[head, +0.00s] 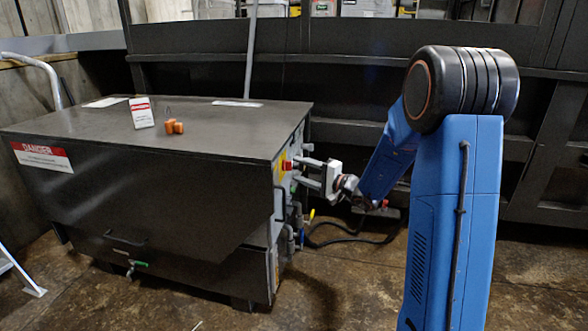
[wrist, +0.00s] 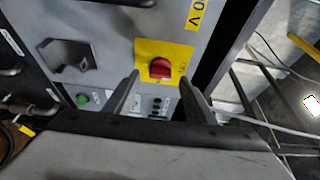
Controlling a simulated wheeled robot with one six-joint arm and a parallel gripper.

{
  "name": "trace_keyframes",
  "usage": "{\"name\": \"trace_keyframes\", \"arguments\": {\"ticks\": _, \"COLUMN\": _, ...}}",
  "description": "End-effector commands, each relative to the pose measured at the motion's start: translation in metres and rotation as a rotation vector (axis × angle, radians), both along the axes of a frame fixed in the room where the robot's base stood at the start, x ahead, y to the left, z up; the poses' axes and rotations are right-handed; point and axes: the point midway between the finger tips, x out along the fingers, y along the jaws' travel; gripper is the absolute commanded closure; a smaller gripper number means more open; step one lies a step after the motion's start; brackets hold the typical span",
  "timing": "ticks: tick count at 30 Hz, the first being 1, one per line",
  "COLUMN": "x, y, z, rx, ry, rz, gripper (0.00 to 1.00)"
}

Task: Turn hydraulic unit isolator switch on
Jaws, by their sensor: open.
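The isolator switch is a red rotary knob (wrist: 160,69) on a yellow plate (wrist: 181,51), set on a grey panel, in the wrist view. In the head view the red knob (head: 287,165) shows at the right end of the dark hydraulic unit (head: 150,180). My gripper (wrist: 160,85) is open, with its two fingers pointing toward the panel on either side of the knob's lower area in the picture. In the head view my gripper (head: 306,171) is at the unit's right end, next to the knob. I cannot tell whether the fingers touch the knob.
A green button (wrist: 83,99) and a grey bracket (wrist: 68,56) are on the panel to the left. Orange earplugs (head: 173,127) and a white box (head: 141,112) stand on the unit's top. Hoses and a black cable (head: 345,240) lie below my gripper.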

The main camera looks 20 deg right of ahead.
Motion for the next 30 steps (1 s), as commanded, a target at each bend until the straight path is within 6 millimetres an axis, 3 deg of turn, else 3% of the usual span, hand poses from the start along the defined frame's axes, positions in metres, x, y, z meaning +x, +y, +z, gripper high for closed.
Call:
{"name": "trace_keyframes", "arguments": {"ticks": 7, "x": 0.021, "y": 0.017, "z": 0.000, "rx": 0.000, "ry": 0.000, "rz": 0.001, "gripper": 0.50}}
{"name": "trace_keyframes", "arguments": {"ticks": 18, "x": 0.025, "y": 0.019, "z": 0.000, "rx": 0.000, "ry": 0.000, "rz": 0.000, "gripper": 0.50}}
{"name": "trace_keyframes", "arguments": {"ticks": 19, "x": 0.025, "y": 0.019, "z": 0.000, "rx": 0.000, "ry": 0.000, "rz": 0.000, "gripper": 0.52}}
{"name": "trace_keyframes", "arguments": {"ticks": 24, "x": 0.025, "y": 0.019, "z": 0.000, "rx": 0.000, "ry": 0.000, "rz": 0.000, "gripper": 0.91}}
{"name": "trace_keyframes", "arguments": {"ticks": 30, "x": 0.025, "y": 0.019, "z": 0.000, "rx": 0.003, "ry": 0.005, "rz": 0.000, "gripper": 0.91}}
